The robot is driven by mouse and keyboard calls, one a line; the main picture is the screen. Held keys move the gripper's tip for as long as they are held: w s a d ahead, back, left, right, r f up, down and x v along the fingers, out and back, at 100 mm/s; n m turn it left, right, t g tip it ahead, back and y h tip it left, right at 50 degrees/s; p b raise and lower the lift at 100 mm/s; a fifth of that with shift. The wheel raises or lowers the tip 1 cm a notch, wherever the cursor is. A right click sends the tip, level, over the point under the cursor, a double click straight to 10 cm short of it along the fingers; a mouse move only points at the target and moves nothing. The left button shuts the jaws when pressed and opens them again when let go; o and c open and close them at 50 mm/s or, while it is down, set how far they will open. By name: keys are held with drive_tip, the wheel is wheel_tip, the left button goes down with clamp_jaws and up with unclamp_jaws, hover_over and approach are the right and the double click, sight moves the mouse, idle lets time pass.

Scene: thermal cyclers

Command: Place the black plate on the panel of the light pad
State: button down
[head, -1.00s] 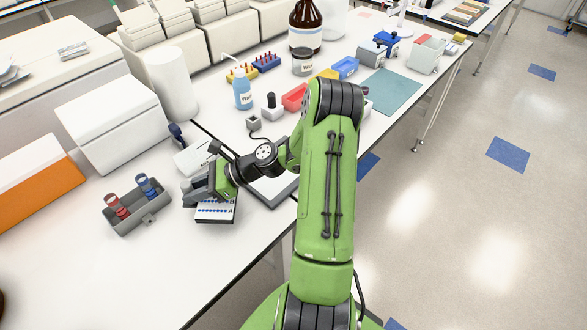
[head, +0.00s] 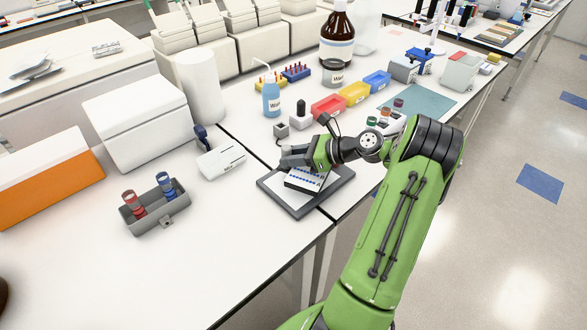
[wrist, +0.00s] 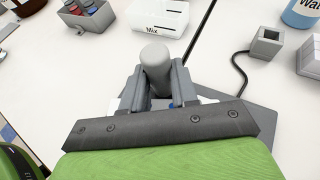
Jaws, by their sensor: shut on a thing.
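The black plate (head: 304,181), with a white top and rows of blue wells, is held in my gripper (head: 297,158). In the head view it appears over the panel (head: 296,198) of the light pad (head: 330,195). I cannot tell whether it touches the panel. My gripper is shut on the plate and hides part of it. In the wrist view, the grey fingers (wrist: 157,85) flank a grey cylinder, and the plate is mostly hidden below. The dark edge of the light pad (wrist: 245,115) shows at right there.
A white Mix device (head: 221,160) lies left of the pad. A grey rack (head: 155,206) with red and blue tubes stands farther left. A small grey block (head: 281,131), a wash bottle (head: 271,96) and a red bin (head: 327,106) stand behind.

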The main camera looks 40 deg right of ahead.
wheel_tip(320, 180, down, 2)
drive_tip(key=shift+f, duration=0.25)
drive_tip(key=shift+r, duration=0.1)
drive_tip(key=c, duration=0.9)
unclamp_jaws()
drive_tip(key=shift+o, duration=0.2)
